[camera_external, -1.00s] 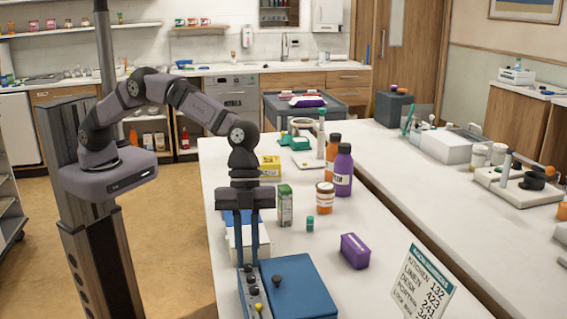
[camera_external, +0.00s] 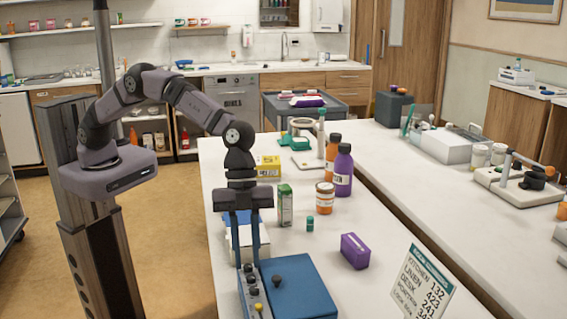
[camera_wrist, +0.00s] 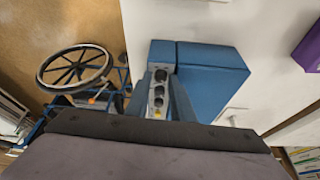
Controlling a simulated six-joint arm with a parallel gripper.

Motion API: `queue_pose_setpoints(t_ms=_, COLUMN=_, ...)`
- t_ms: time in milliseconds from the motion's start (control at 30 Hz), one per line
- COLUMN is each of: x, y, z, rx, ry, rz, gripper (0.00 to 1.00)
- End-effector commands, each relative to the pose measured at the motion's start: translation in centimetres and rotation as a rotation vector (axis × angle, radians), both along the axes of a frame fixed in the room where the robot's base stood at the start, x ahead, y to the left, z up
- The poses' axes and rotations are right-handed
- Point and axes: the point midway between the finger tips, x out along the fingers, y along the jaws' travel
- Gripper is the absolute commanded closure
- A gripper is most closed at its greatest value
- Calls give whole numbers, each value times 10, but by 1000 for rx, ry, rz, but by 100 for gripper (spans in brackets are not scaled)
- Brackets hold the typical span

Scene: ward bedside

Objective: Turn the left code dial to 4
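A blue lock box (camera_external: 303,289) stands at the near edge of the white table, with a dark knob on its lid. A grey panel with a row of small dark dials (camera_external: 253,291) runs along its left side. The dials (camera_wrist: 158,100) also show in the wrist view; their numbers are too small to read, and I cannot tell which is the left one. My gripper (camera_external: 252,265) points down over the far end of the panel. Its two long blue fingers are apart, one on each side of the dial row. Contact with a dial cannot be made out.
A code sign (camera_external: 427,284) stands right of the box. A purple box (camera_external: 355,251), a green-and-white carton (camera_external: 285,205) and several bottles stand farther back. A wheelchair wheel (camera_wrist: 75,68) shows beside the table. The table's middle is fairly clear.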

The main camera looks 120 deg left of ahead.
Motion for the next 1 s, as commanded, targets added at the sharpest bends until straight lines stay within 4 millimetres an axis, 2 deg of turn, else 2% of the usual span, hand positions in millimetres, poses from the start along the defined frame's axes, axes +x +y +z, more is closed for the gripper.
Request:
queue_pose_setpoints(t_ms=500, x=-5, y=-3, z=5, rx=4, ry=4, rz=436, gripper=77)
queue_pose_setpoints(t_ms=1000, x=-5, y=-8, z=1, rx=1, ry=0, rz=731, gripper=77)
